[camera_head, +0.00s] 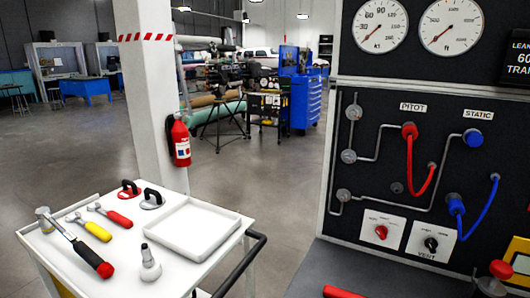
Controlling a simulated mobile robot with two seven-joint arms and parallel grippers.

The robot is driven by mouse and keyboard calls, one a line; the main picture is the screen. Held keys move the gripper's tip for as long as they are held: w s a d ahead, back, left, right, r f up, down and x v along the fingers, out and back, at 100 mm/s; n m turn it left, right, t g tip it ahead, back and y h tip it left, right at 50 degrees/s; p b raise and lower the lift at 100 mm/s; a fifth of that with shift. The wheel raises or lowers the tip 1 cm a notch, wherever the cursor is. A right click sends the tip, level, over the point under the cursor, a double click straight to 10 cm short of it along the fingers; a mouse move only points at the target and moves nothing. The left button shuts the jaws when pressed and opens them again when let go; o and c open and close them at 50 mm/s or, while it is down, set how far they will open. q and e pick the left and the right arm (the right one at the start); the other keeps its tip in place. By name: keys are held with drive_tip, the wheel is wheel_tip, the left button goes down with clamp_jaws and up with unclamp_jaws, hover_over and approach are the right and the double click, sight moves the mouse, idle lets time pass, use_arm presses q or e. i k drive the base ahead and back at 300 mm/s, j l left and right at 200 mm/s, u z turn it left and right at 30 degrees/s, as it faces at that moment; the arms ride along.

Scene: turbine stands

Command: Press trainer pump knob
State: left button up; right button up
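The trainer panel (340,258) fills the right side, dark with a pale frame. Low on it are two white plates, one with a red knob (381,231) and one with a black knob (431,244) labelled VENT. The lettering on the red knob's plate is too small to read surely. At the lower right edge a round red knob (500,269) tops a metal fitting, partly cut off by the frame. I cannot tell which red knob is the pump knob. Neither of my grippers is in view.
A white cart (110,262) at the lower left holds several hand tools, suction-cup-like items and an empty tray (193,228). Red and blue hoses hang from the PITOT and STATIC ports. A pillar with a fire extinguisher (179,141) stands behind the cart. Floor is open beyond.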

sight(500, 269)
drive_tip(key=z, duration=1.75)
